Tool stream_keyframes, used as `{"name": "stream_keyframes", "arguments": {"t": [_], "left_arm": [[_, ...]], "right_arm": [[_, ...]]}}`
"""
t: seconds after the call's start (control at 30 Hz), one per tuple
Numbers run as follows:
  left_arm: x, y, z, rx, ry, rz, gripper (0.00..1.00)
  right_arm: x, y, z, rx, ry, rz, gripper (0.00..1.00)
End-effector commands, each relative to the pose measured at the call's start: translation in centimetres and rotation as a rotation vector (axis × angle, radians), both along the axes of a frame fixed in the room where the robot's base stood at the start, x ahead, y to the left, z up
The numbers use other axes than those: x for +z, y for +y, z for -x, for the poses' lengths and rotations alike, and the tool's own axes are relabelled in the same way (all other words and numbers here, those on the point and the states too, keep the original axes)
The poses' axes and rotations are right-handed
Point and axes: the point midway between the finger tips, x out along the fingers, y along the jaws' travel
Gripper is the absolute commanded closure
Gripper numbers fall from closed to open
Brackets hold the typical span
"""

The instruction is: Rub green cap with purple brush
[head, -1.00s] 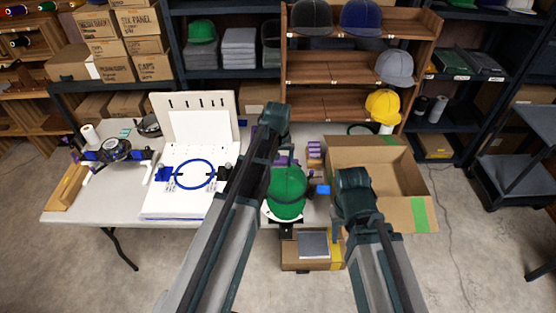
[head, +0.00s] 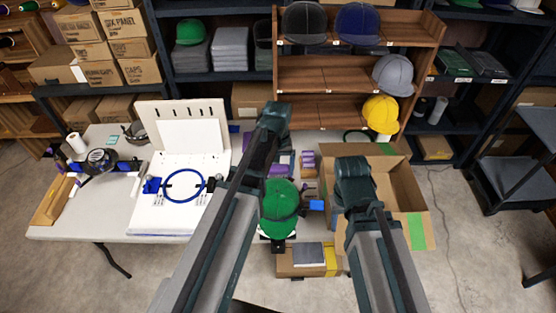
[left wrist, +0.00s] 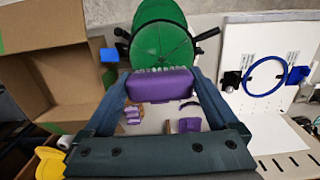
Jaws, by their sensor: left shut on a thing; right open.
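The green cap (head: 280,198) sits on a dark stand at the table's front edge, partly behind my left arm in the head view. In the left wrist view the cap (left wrist: 160,38) is at the top, just beyond the brush. My left gripper (left wrist: 160,85) is shut on the purple brush (left wrist: 162,92), its pale bristles facing the cap's near edge; I cannot tell whether they touch. In the head view my left arm hides most of that gripper. My right gripper (head: 342,225) is open and empty, right of the cap, mostly hidden by its wrist.
An open cardboard box (head: 408,190) is right of my right arm. A white hooping board (head: 175,205) with a blue hoop (head: 185,185) is left of my left arm. Purple items (head: 308,160) lie behind the cap. A blue block (head: 316,205) is beside it. A carton (head: 308,262) is in front.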

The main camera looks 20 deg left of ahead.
Motion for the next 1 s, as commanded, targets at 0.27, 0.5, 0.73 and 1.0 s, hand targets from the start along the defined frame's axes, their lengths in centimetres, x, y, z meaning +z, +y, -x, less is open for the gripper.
{"name": "stream_keyframes", "arguments": {"t": [0.27,0.5,0.73,1.0], "left_arm": [[0.0,-0.1,0.5,0.000,0.010,0.003,0.88],[-1.6,-0.1,0.4,0.000,0.010,0.003,0.88],[-4.1,-0.1,0.4,0.000,0.010,0.003,0.88],[-4.9,-0.1,0.4,0.000,0.010,0.003,0.88]], "right_arm": [[0.0,0.0,0.1,0.000,0.000,0.000,0.50],[-1.6,0.0,0.0,0.003,0.000,0.000,0.50],[-4.1,0.0,0.0,0.006,0.000,0.001,0.50],[-4.9,0.0,0.1,0.006,0.000,0.001,0.50]]}}
